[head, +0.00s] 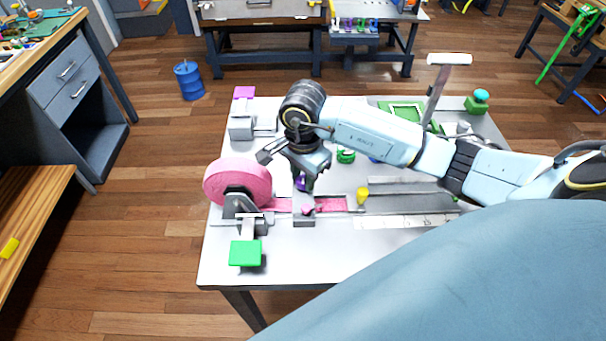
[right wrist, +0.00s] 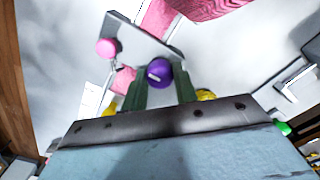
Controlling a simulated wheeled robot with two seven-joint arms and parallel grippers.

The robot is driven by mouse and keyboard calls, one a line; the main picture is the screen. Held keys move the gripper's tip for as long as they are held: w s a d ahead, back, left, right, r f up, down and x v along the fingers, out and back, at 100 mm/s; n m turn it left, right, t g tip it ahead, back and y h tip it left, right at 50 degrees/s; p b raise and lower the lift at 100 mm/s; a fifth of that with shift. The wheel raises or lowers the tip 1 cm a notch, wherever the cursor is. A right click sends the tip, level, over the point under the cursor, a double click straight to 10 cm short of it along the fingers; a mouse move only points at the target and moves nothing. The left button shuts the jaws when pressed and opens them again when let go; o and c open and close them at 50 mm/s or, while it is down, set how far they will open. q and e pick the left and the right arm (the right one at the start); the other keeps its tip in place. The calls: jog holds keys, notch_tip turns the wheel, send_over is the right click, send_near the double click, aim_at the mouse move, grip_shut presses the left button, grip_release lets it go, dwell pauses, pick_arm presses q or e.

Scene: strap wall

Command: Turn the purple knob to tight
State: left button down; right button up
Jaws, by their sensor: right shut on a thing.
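The purple knob (head: 303,185) sits on a grey bracket over the pink strap on the white table. It also shows in the right wrist view (right wrist: 159,72), with a small light mark on its face. My right gripper (head: 305,174) reaches down over it and is shut on it, one finger on each side. In the head view the gripper hides much of the knob. No tight or loose marking can be read. My left gripper is in neither view.
A pink strap roll (head: 237,182) stands left of the knob, and a pink knob (head: 307,209) is close in front. A green block (head: 245,253), a yellow knob (head: 362,195) and a green knob (head: 346,156) are nearby.

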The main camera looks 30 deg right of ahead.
jog(key=shift+m, duration=0.3)
jog(key=m, duration=0.3)
jog(key=shift+m+b, duration=0.3)
jog(key=m, duration=0.4)
jog(key=shift+m, duration=0.3)
jog(key=m, duration=0.4)
jog(key=shift+m, duration=2.5)
jog(key=o, duration=1)
jog(key=shift+c, duration=0.2)
